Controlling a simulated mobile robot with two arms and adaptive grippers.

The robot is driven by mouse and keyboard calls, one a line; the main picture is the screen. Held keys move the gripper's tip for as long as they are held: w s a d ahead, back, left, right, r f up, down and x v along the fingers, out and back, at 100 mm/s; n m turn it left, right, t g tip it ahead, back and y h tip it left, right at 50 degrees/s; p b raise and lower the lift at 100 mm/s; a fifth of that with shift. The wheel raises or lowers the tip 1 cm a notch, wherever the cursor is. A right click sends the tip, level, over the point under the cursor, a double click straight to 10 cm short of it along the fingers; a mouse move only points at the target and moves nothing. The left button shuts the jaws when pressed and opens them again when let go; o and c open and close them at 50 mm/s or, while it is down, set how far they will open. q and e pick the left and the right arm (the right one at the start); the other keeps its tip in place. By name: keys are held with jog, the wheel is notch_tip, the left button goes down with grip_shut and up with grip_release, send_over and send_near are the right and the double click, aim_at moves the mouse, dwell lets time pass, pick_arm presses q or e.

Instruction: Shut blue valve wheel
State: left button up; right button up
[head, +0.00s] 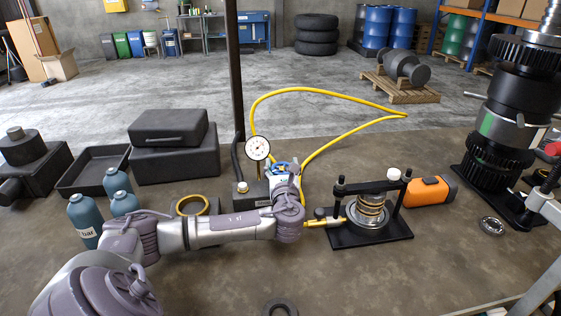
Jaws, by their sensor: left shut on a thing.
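The blue valve wheel (278,166) shows only in part, just right of the round white pressure gauge (257,147). It sits at the dark block (240,191) on the floor. My left arm reaches in from the lower left and bends up to the wheel. My left gripper (282,170) is at the wheel and shut on it. The gripper and wrist hide most of the wheel, and the fingertips are hard to make out. My right gripper is not in view.
A yellow hose (330,91) loops behind the wheel and runs to a press fixture (370,215) on the right. Blue-grey bottles (84,218) and black cases (175,160) stand left. A tall black gear assembly (505,120) stands far right.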

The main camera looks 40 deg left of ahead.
pick_arm(q)
jog(key=m+t+h, duration=0.2)
jog(key=h, duration=0.1)
jog(key=shift+d+f, duration=0.1)
jog(key=shift+w+d+m+t+h+b, duration=0.1)
jog(key=shift+d+m+t+h+b, duration=0.05)
jog(key=shift+m+t+h, duration=0.45)
jog(key=shift+w+d+m+t+h+b, duration=0.15)
jog(key=shift+m+t+h, duration=0.25)
jog(key=shift+m+h, duration=0.4)
jog(key=o, duration=1)
jog(key=shift+o, duration=0.2)
jog(key=v, duration=1.2)
jog(key=shift+s+a, duration=0.1)
jog(key=shift+a, duration=0.1)
